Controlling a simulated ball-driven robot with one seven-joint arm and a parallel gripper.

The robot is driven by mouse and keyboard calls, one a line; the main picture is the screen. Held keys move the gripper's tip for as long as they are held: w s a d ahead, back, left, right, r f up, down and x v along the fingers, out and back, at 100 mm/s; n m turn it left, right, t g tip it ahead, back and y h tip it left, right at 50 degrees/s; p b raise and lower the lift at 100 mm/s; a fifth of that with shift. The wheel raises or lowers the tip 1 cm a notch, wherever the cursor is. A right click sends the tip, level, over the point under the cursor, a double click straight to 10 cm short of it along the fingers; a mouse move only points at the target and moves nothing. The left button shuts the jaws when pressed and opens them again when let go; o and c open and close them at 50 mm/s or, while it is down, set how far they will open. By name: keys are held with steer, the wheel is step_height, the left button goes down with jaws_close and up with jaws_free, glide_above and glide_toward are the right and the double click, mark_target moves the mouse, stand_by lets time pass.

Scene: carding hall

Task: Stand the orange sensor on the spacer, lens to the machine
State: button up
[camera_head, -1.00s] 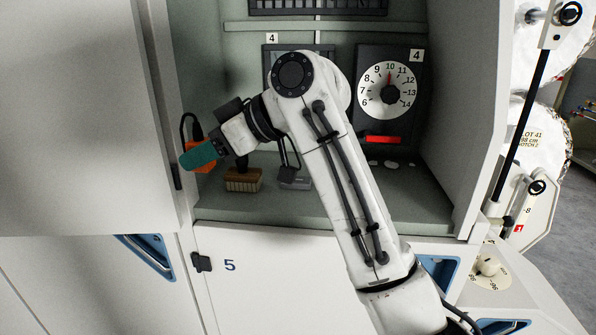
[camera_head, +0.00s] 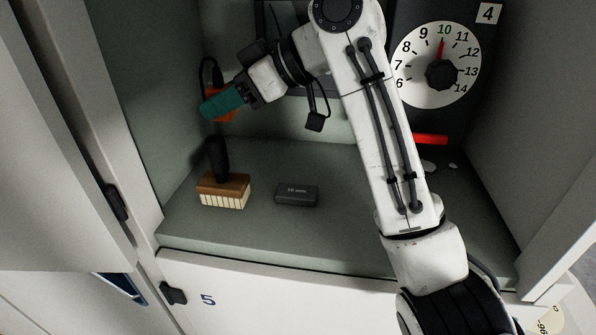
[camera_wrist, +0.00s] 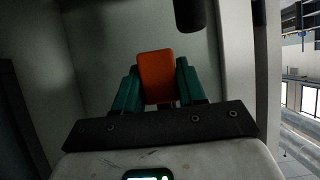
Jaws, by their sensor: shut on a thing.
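The orange sensor (camera_head: 230,116) is between the green fingers of my gripper (camera_head: 219,104), near the left wall of the recess and above the shelf. In the wrist view the orange sensor (camera_wrist: 156,76) stands out between both fingers, which are shut on it. A black cable loops up from it in the head view. Its lens cannot be made out. The spacer (camera_head: 297,196) is a low dark grey block with pale lettering that seems to read 10 mm. It lies flat on the shelf, below and right of my gripper, with its top bare.
A brush (camera_head: 223,190) with wooden back and pale bristles stands left of the spacer on the shelf (camera_head: 330,235). A small black block (camera_head: 315,122) hangs on a cable above the spacer. A dial (camera_head: 438,70) is at the back right. The front shelf is clear.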

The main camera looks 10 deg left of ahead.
steer(key=d+f+p, duration=0.1)
steer(key=d+f, duration=0.2)
steer(key=d, duration=0.3)
steer(key=p, duration=0.1)
glide_above(297, 191)
steer(key=a, duration=0.1)
step_height(297, 191, down, 4)
steer(key=shift+w+a+f, duration=0.1)
steer(key=shift+w, duration=0.05)
steer(key=shift+d+f+p, duration=0.3)
steer(key=shift+d+f, duration=0.25)
steer(key=shift+f, duration=0.15)
steer(key=shift+f+p, duration=0.55)
steer(key=shift+f, duration=1.05)
steer(key=shift+f, duration=0.15)
steer(key=o, duration=1.1)
steer(key=shift+o, duration=0.2)
